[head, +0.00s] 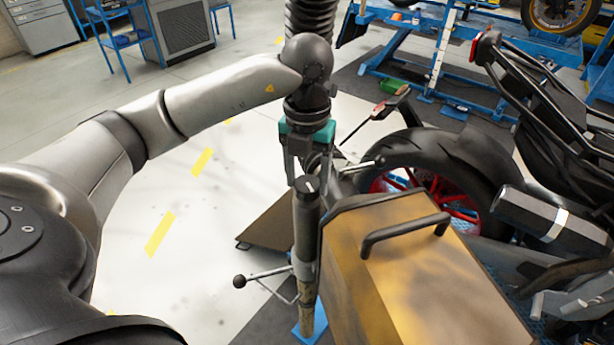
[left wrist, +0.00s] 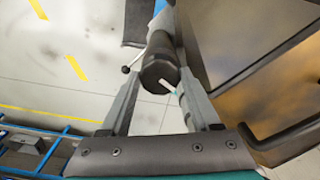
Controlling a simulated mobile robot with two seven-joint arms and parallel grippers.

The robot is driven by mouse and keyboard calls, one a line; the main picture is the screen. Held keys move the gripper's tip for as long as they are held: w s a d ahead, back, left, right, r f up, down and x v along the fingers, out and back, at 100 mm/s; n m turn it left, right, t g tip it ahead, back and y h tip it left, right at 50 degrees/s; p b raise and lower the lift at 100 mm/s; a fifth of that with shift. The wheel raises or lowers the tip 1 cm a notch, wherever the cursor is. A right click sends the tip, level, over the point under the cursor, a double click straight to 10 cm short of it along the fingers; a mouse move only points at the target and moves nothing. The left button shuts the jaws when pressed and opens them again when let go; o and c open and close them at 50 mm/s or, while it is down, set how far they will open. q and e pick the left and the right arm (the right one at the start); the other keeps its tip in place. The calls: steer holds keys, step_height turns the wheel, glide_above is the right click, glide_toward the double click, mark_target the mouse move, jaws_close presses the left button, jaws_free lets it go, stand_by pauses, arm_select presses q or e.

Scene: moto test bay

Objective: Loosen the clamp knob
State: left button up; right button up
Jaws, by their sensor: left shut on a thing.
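The clamp knob (head: 307,188) is a dark upright cylinder with a white mark on its top face, at the upper end of a post beside the tan box. It also shows in the left wrist view (left wrist: 158,72), between the two fingers. My left gripper (head: 306,174), with teal and grey parts, reaches down from above and is shut on the knob, one finger on each side. The lower post (head: 306,290) is worn and carries a side lever with a black ball end (head: 240,281). My right gripper is not in view.
A tan box (head: 410,275) with a dark handle (head: 405,234) stands close to the right of the post. A motorcycle wheel (head: 440,170) is behind it. A blue lift frame (head: 440,50) is at the back. The pale floor (head: 190,265) on the left is mostly clear.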

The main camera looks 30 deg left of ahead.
mark_target(307, 183)
arm_select(q)
steer(key=shift+r+n, duration=0.1)
steer(key=shift+n, duration=1.6)
steer(key=o, duration=1.4)
steer(key=shift+c, duration=0.2)
step_height(307, 183, up, 6)
steer(key=shift+f, duration=0.15)
step_height(307, 183, up, 10)
steer(key=p, duration=0.2)
steer(key=shift+f, duration=0.25)
